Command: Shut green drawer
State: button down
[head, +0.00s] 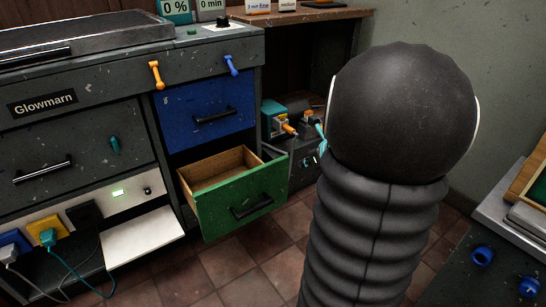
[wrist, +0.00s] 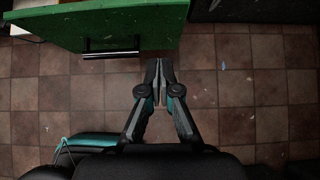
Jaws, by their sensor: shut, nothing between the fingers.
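The green drawer (head: 241,202) stands pulled out below the blue drawer, with its wooden inside showing and empty as far as I can see. Its black handle (head: 252,206) is on the front. In the wrist view the green drawer front (wrist: 110,22) fills the upper left, with its handle (wrist: 110,48) below it. My gripper (wrist: 159,64) is shut and empty, over the floor just right of the handle and apart from it. In the head view my arm hides most of the gripper.
The blue drawer (head: 207,112) above is closed. A white flap (head: 142,237) sticks out to the left, near plugs and cables (head: 48,238). A dark unit with teal and orange parts (head: 290,125) stands behind. Tiled floor (head: 235,262) in front is clear.

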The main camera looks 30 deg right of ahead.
aim_at(277, 165)
jog(key=shift+w+r+b+x, duration=0.3)
jog(key=shift+w+r+x, duration=0.05)
jog(key=shift+x, duration=1.75)
jog(key=shift+w+r+b+x, duration=0.3)
jog(key=shift+b+x, duration=0.05)
jog(key=shift+x, duration=1.75)
jog(key=shift+w+r+b+x, duration=0.3)
jog(key=shift+w+r+x, duration=0.05)
jog(key=shift+x, duration=1.75)
